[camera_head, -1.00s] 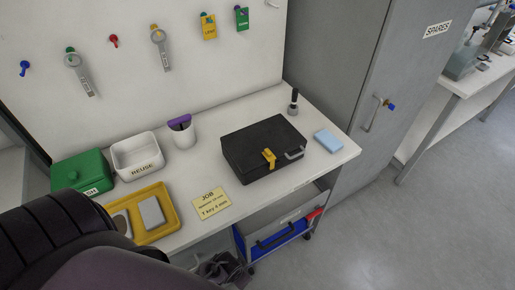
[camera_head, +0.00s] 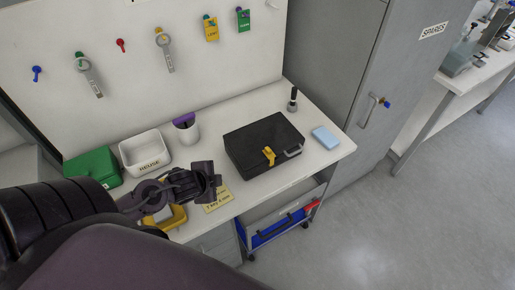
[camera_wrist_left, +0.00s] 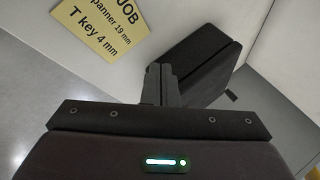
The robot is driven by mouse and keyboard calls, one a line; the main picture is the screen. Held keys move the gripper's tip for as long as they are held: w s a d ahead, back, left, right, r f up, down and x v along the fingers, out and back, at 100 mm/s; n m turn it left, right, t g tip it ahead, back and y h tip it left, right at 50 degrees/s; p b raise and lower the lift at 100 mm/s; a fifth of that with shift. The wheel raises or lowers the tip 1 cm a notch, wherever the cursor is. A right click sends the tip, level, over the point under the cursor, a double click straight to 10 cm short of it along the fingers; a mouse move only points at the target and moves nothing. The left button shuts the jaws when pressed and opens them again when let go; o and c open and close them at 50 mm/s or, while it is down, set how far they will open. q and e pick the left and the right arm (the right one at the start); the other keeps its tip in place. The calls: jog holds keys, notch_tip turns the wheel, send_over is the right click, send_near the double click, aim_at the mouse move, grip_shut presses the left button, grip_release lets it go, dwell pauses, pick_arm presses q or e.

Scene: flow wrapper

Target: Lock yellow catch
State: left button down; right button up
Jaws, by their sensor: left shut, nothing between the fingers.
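The black case (camera_head: 264,143) lies closed on the white workbench. Its yellow catch (camera_head: 269,156) is on the front side, beside a grey handle (camera_head: 292,152). Whether the catch is locked is too small to tell. My left gripper (camera_head: 217,181) is over the bench's front part, to the left of the case and apart from it. In the left wrist view its fingers (camera_wrist_left: 160,72) are shut together and empty, with the dark case (camera_wrist_left: 206,62) beyond them. The catch does not show in that view. My right gripper is not in view.
The yellow job card (camera_head: 218,197) lies under the gripper; it also shows in the wrist view (camera_wrist_left: 97,27). A yellow tray (camera_head: 178,219), white bin (camera_head: 145,155), green box (camera_head: 92,167) and cup (camera_head: 187,133) stand left.

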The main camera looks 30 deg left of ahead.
pick_arm(q)
jog(key=w+r+m+h+p, duration=0.1)
jog(key=w+r+m+h, duration=0.3)
jog(key=r+m, duration=0.5)
jog(key=m+h, duration=0.1)
jog(key=m, duration=0.2)
jog(key=shift+d+h, duration=0.3)
jog(key=shift+d, duration=0.05)
jog(key=shift+f, duration=0.1)
